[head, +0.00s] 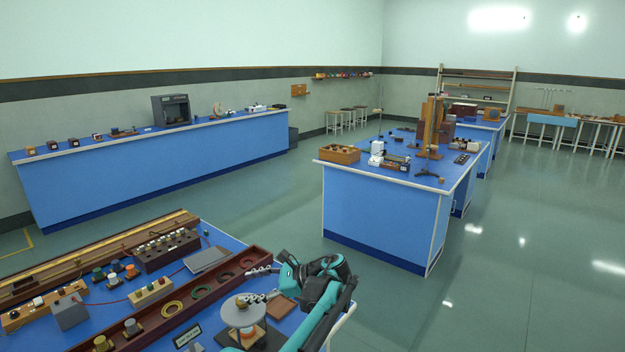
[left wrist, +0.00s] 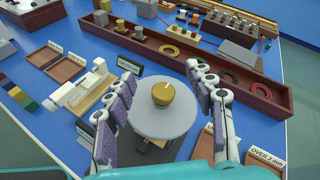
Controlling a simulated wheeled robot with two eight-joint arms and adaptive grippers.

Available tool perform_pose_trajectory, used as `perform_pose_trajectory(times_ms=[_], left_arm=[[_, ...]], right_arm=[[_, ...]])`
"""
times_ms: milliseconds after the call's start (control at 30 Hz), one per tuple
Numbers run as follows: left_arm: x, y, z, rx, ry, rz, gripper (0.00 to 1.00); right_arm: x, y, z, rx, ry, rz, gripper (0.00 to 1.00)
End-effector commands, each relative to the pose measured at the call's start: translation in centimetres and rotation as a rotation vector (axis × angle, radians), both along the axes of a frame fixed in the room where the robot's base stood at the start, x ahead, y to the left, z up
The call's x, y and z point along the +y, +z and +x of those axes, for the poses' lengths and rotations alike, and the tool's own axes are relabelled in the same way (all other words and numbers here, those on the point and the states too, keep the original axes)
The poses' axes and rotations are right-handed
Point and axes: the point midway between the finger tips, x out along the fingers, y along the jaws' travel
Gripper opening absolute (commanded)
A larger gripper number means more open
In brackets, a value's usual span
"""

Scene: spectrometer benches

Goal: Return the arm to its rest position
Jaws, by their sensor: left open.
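My left gripper (head: 261,284) hangs over the near bench at its right end, with its arm coming in from the bottom edge. It also shows in the left wrist view (left wrist: 165,76), its two jointed fingers spread wide apart and empty. Between and beyond the fingers is a round grey plate (left wrist: 161,117) with a brass knob (left wrist: 163,94) on top; the plate also shows in the head view (head: 240,314). I cannot tell whether a finger touches the plate. My right gripper is in neither view.
A long dark red tray (left wrist: 232,82) with several rings lies just beyond the fingers. Small brown trays (left wrist: 70,67) and a white-and-wood device (left wrist: 84,91) stand left. A black label (left wrist: 129,65) is close to the left finger. Open floor (head: 400,310) lies right of the bench.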

Motion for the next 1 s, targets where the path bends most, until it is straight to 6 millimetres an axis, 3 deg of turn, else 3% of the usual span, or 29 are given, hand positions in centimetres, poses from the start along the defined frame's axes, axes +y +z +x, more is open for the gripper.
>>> perform_pose_trajectory(times_ms=[33, 200, 433, 667, 800, 1000], left_arm=[[1.3, 1.0, -1.2, -0.04, 0.006, -0.062, 0.54], [4.1, 2.6, -5.7, -0.206, 0.049, -0.302, 0.54], [5.8, 2.7, -14.0, -0.45, 0.18, -0.64, 0.54], [5.1, 0.8, -23.1, -0.704, 0.388, -0.979, 0.54], [3.9, -1.2, -28.3, -0.862, 0.551, -1.181, 0.54], [2.0, -4.2, -33.3, -1.043, 0.774, -1.408, 0.54]], right_arm=[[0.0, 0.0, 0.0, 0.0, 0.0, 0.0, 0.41], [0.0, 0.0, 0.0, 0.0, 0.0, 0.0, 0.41], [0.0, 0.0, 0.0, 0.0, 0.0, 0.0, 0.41], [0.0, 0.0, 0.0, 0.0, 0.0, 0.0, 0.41], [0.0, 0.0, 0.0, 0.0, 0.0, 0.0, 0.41], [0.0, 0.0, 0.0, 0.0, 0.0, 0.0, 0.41]])
